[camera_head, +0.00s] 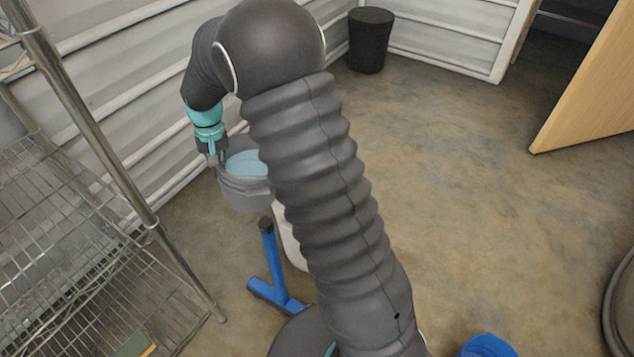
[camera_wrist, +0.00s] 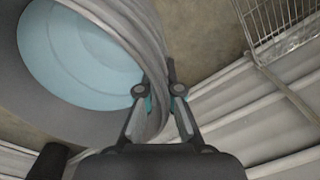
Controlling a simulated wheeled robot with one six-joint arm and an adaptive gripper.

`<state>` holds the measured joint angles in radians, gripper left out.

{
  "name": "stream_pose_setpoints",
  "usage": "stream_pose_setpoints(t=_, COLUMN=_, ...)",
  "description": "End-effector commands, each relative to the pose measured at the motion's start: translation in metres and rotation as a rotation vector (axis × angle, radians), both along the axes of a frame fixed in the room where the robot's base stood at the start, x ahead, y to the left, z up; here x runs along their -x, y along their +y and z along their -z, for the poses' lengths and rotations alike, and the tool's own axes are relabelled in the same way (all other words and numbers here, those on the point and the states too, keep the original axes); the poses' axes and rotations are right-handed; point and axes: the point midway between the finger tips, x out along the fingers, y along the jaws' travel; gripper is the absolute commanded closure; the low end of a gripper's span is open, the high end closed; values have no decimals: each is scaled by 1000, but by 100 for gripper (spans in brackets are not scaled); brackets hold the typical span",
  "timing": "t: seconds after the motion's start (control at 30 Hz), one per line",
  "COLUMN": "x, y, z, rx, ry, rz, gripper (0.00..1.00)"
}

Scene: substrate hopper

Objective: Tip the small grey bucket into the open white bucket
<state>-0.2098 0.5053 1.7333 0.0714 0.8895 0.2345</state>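The small grey bucket (camera_head: 245,192) hangs in the air left of my arm in the head view, roughly upright, with a pale blue surface inside. My arm hides its right side. My gripper (camera_head: 214,158) is at its left rim. In the wrist view, the fingers of my gripper (camera_wrist: 160,100) are shut on the wall of the grey bucket (camera_wrist: 38,95), one on each side of it. A white rounded thing (camera_head: 290,240), perhaps the open white bucket, shows below and right of the grey bucket. My arm hides most of it, including any opening.
A blue stand or frame (camera_head: 270,265) is on the floor below the grey bucket. A wire shelf rack (camera_head: 95,215) stands close on the left. A dark bin (camera_head: 370,42) is by the back wall. A blue object (camera_head: 487,346) is at the bottom. Open floor lies right.

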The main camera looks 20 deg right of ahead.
Motion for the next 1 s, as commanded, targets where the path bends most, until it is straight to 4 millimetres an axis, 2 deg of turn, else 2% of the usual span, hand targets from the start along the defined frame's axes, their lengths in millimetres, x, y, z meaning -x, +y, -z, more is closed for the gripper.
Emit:
stream_pose_setpoints(t=0.03, x=-2, y=-1, z=-8, rx=-31, ry=-10, rz=3, gripper=100)
stream_pose_setpoints(t=0.37, x=-2, y=-1, z=-38, rx=-240, ry=-25, rz=4, gripper=100)
stream_pose_setpoints(t=0.73, x=0, y=-15, z=-59, rx=-486, ry=-41, rz=4, gripper=100)
stream_pose_setpoints(t=1.0, x=1, y=-36, z=-62, rx=-710, ry=-56, rz=6, gripper=100)
